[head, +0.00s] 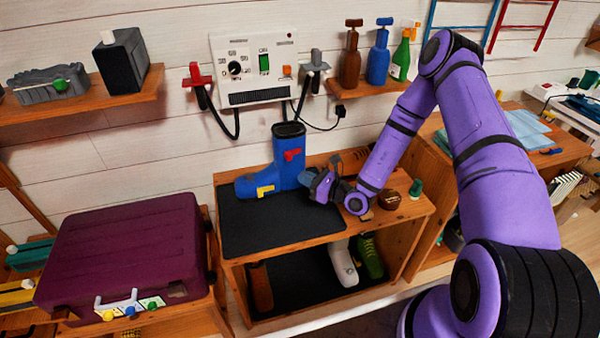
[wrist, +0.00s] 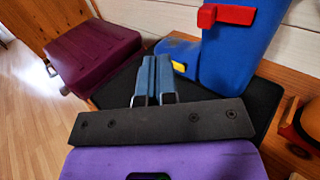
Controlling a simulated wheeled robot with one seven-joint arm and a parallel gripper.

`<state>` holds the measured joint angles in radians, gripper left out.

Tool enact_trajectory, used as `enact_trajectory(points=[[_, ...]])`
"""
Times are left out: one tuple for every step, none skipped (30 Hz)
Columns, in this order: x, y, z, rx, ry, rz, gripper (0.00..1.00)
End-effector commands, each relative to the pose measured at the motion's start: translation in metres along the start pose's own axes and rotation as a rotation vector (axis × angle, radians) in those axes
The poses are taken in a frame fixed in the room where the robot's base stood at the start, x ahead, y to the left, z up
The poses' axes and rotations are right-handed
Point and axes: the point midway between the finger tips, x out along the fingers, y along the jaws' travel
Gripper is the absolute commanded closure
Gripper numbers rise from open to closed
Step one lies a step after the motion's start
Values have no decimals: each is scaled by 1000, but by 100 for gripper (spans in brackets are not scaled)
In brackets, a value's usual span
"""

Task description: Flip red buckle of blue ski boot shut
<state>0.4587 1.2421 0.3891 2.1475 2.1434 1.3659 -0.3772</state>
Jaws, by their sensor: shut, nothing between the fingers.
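The blue ski boot (head: 284,174) stands upright on a black mat (head: 240,222) on the wooden bench, its toe pointing left; it also fills the upper right of the wrist view (wrist: 235,60). Its red buckle (head: 292,155) is high on the shaft. In the wrist view the red buckle (wrist: 228,15) is a bar with a block jutting out at its left end. A yellow buckle (head: 265,191) is low on the foot, partly hidden by the boot in the wrist view. My gripper (head: 309,179) is shut and empty beside the lower boot, below the red buckle; any contact is unclear.
A purple case (head: 125,250) stands left of the bench. A brown round object (head: 389,199) and a green item (head: 416,188) lie right of my gripper. A white control panel (head: 255,68) hangs behind the boot. The mat's front is clear.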

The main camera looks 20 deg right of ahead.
Motion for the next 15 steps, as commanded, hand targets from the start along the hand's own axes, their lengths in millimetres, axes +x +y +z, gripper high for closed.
enact_trajectory(points=[[-8,5,0,3,2,0,100],[-12,8,-1,3,3,0,100],[-18,11,0,4,2,-1,100],[-22,14,0,3,2,-1,100],[-26,16,0,3,2,-1,100],[-30,20,0,4,2,-1,100],[-34,22,0,3,2,-1,100],[-36,23,0,2,1,-1,100],[-40,26,0,2,1,-1,100],[-42,27,0,2,1,0,100],[-43,28,0,2,1,0,100],[-45,29,0,2,1,0,100],[-46,30,0,1,1,0,100],[-47,30,0,1,1,0,100],[-47,30,0,0,1,0,100]])
